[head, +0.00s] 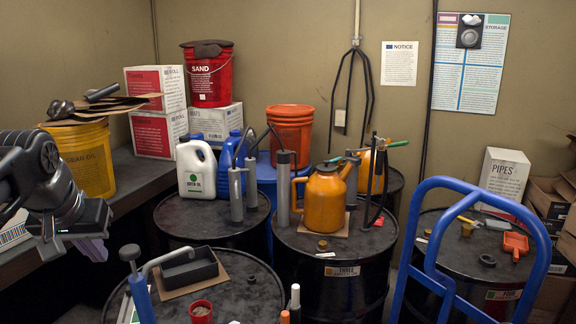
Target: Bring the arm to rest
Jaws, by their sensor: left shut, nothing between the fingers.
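My left arm comes in from the left edge, and its dark left gripper (84,222) hangs at the left of the head view. The gripper is shut with nothing held. It is in front of the dark shelf and to the left of the drums, apart from them as far as I can tell. My right gripper is not in view.
Several black drums stand ahead: a front one (240,299) with a black tray (190,273), and a middle one (343,240) with an orange jug (322,203). A blue hand truck frame (412,240) stands at right. A yellow bucket (85,160) sits on the left shelf.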

